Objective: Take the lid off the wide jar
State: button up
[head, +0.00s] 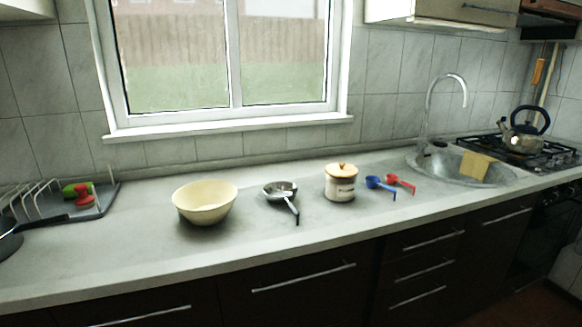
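The wide jar (341,188) stands upright on the counter, right of the middle of the head view. It is cream enamel with a dark label on its front. Its lid (341,169) sits on top, tan-orange with a small round knob. My gripper does not show in this view.
A small metal pan (280,190) with its handle toward the front and a cream bowl (205,202) stand left of the jar. Blue (379,183) and red (400,182) measuring scoops lie close on its right. The counter (330,226) is clear in front of the jar.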

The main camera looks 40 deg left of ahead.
aim_at(341, 170)
jog(key=u, duration=0.9)
jog(key=i, duration=0.8)
jog(key=u, duration=0.9)
